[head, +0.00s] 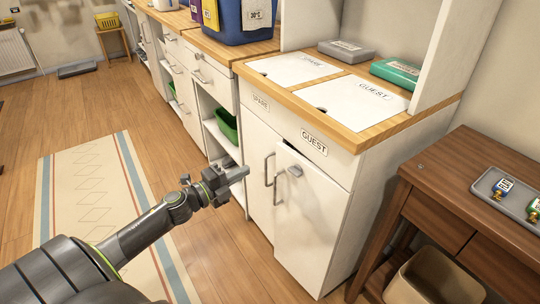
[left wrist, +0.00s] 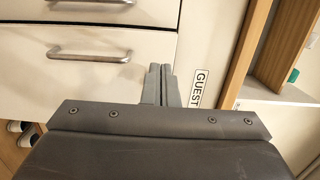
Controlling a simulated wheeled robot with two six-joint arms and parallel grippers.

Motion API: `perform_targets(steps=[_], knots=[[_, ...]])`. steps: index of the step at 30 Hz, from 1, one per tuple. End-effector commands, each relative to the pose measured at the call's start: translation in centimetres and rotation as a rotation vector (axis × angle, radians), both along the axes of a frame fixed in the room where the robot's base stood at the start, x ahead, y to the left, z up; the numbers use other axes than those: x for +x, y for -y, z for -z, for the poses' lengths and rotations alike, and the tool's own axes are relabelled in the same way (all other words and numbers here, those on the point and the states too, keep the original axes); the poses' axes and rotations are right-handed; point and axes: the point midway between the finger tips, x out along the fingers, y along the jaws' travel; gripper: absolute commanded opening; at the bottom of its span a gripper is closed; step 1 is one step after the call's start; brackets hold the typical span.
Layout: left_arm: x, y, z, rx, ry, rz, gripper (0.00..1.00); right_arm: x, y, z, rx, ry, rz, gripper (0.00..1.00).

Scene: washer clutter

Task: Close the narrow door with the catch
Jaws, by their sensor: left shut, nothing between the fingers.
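The narrow white door (head: 312,225) under the GUEST label (head: 314,142) stands a little ajar in the head view. Its left edge sticks out from the cabinet front. A grey catch (head: 295,171) sits near its top left corner. My left gripper (head: 243,173) is shut and empty, left of the door and apart from it. In the left wrist view its closed fingers (left wrist: 160,85) point up beside the GUEST label (left wrist: 199,88); the door's catch is not seen there. My right gripper is not in view.
The neighbouring white door (head: 257,160) is under the SPARE label. Drawers with bar handles (head: 197,76) and a green bin (head: 227,124) stand to the left. A brown side table (head: 470,165) stands at the right. The floor by the striped rug (head: 95,190) is clear.

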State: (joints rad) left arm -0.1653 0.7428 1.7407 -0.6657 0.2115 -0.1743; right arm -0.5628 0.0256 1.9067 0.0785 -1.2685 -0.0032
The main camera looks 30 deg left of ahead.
Motion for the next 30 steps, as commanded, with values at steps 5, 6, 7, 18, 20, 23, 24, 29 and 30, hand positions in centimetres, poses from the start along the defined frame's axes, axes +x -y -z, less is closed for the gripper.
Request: perform_targets(steps=[5, 6, 7, 18, 20, 23, 24, 29, 30], knots=[[1.4, 0.5, -0.3, -0.003, 0.000, 0.000, 0.00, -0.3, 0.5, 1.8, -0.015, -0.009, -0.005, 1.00], [1.7, 0.6, -0.3, -0.001, 0.000, 0.001, 0.00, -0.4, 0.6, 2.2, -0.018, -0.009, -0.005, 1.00], [2.1, 0.6, -0.3, -0.003, 0.000, 0.000, 0.00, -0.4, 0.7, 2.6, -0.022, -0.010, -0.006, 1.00], [7.3, 2.2, -0.2, -0.002, 0.000, 0.001, 0.00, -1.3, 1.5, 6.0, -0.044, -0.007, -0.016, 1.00], [8.1, 2.4, -0.1, -0.002, 0.000, 0.001, 0.00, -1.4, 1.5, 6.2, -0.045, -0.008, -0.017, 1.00], [9.2, 2.7, -0.1, -0.002, -0.001, 0.000, 0.00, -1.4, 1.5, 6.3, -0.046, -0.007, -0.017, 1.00], [9.5, 2.8, 0.0, -0.002, -0.001, 0.000, 0.00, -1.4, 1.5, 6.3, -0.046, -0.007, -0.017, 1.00], [10.2, 3.0, 0.0, -0.001, -0.001, 0.001, 0.00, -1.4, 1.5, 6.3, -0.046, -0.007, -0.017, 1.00], [10.3, 3.0, 0.0, 0.000, -0.001, 0.001, 0.00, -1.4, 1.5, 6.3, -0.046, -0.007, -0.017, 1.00]])
